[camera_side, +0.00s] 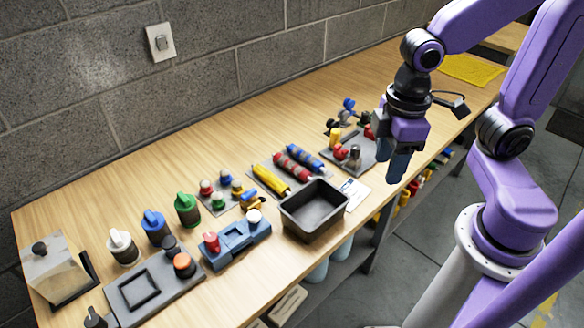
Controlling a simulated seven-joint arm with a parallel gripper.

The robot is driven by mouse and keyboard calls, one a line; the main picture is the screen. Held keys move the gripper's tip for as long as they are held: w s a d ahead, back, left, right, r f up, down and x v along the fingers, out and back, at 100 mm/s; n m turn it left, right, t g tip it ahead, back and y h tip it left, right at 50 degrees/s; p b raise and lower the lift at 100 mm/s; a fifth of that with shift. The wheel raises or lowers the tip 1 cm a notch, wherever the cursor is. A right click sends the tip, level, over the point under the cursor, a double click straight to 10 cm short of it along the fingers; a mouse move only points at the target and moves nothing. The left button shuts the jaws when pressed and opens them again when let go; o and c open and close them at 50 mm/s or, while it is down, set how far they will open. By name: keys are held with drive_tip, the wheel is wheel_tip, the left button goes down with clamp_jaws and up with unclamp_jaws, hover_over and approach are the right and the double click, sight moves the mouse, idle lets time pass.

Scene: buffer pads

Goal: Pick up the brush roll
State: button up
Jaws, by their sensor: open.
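Several colored rolls lie side by side at the middle of the bench: a yellow roll (271,179), a red roll with dark bands (293,167) and a blue roll with red patches (306,158). I cannot tell for sure which of them is the brush roll; the banded ones are too small to make out bristles. My gripper (396,172) hangs pointing down at the right, near the bench's front edge, apart from the rolls. It is open and nothing shows between its fingers.
A black open bin (318,224) stands in front of the rolls. Right of them is a grey plate with small colored parts, including a red one (341,152). Left are green (187,208), blue (156,227) and white (122,247) knobbed pieces. A block wall runs behind the bench.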

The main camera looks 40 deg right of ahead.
drive_tip(key=w+a+m, duration=0.2)
drive_tip(key=w+m, duration=0.1)
drive_tip(key=w, duration=0.6)
drive_tip(key=m, duration=0.7)
hover_over(292, 163)
wheel_tip(292, 163, down, 20)
drive_tip(key=shift+d+f, duration=0.1)
drive_tip(key=shift+f, duration=2.55)
drive_tip(key=c, duration=0.9)
